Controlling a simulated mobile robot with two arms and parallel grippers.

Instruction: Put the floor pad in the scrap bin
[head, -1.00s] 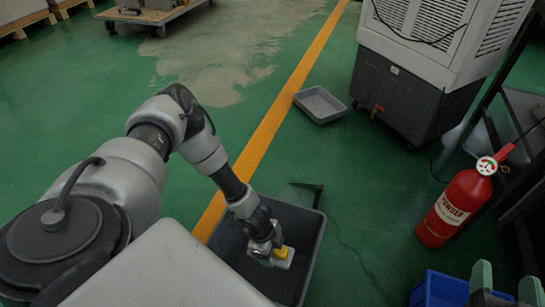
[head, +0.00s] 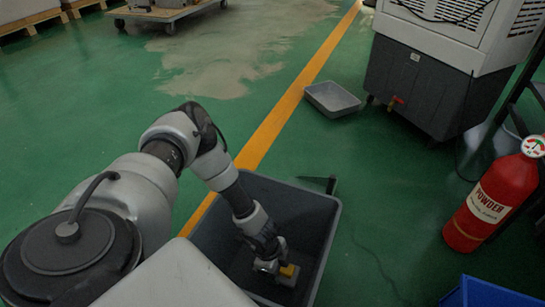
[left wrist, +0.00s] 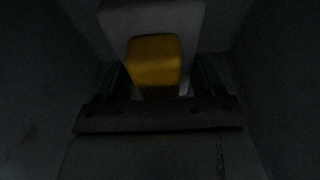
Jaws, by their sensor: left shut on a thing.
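The scrap bin, a dark grey open bin (head: 318,225), stands on the floor at the bottom centre of the head view. My left gripper (head: 277,267) reaches down inside it and is shut on a small pale and yellow thing, which I take as the floor pad (head: 290,270). The left wrist view is very dark. It shows the yellow part (left wrist: 153,60) between the fingers, with a paler part (left wrist: 185,18) beyond it. I cannot tell whether the pad touches the bin's bottom. My right gripper is not in view.
A shallow grey tray (head: 333,98) lies on the green floor beyond the bin, near a large cooler unit (head: 425,85). A red extinguisher (head: 490,205) stands at right, above a blue crate (head: 490,292). A yellow line (head: 290,100) crosses the floor.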

